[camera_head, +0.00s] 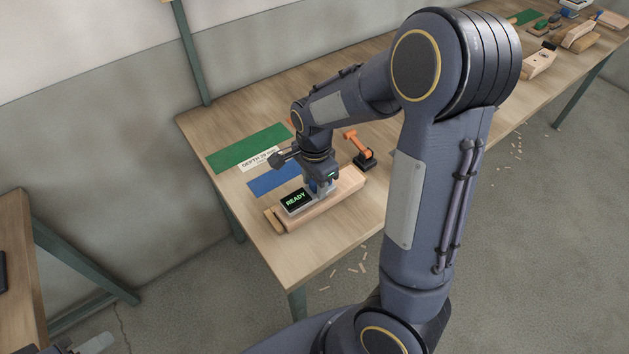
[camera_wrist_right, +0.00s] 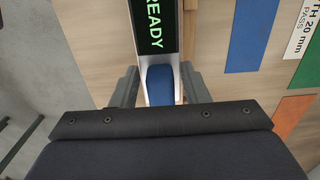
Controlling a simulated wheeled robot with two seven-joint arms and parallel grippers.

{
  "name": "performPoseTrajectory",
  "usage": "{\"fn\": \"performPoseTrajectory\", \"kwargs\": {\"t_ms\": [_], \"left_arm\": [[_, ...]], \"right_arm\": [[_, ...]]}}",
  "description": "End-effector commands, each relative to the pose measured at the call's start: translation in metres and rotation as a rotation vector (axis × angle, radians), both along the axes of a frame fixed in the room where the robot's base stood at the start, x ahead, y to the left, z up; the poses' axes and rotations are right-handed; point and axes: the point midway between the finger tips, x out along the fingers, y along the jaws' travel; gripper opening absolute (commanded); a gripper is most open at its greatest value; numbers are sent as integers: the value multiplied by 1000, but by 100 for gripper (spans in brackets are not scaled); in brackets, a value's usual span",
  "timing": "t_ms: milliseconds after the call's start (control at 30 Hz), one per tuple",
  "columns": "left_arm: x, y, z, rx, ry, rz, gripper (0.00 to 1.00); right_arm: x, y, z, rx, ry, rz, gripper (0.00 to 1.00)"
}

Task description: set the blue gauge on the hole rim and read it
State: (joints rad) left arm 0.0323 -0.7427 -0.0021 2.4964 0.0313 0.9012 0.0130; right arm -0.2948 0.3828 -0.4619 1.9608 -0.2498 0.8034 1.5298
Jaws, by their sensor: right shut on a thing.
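The gauge (camera_head: 296,201) is a pale-framed body with a dark display that reads READY in green. Its blue grip (camera_wrist_right: 160,84) sits between the fingers of my right gripper (camera_wrist_right: 160,88), which is shut on it. In the head view my right gripper (camera_head: 321,187) points down over a long wooden block (camera_head: 335,199) at the near end of the bench. The gauge lies at or just above the block's top; I cannot tell whether it touches. The hole and its rim are hidden. A small piece at the bottom left edge may be my left gripper (camera_head: 92,345), mostly cut off.
A green strip (camera_head: 248,147), a white label with DEPTH lettering (camera_head: 258,160) and a blue strip (camera_head: 273,180) lie on the bench (camera_head: 230,115). An orange and black drill (camera_head: 359,150) stands behind the block. Wooden pieces (camera_head: 540,62) lie at the far end.

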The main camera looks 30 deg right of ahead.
Motion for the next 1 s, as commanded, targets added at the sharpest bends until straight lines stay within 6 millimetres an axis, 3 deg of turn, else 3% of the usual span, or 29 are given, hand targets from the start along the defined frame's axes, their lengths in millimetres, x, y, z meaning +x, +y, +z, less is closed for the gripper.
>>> {"fn": "performPoseTrajectory", "kwargs": {"t_ms": [967, 1000], "left_arm": [[0, 0, -10, 0, 0, 0, 36], [0, 0, -10, 0, 0, 0, 36]], "right_arm": [[0, 0, -14, 0, -1, 0, 3], [0, 0, -14, 0, -1, 0, 46]]}}
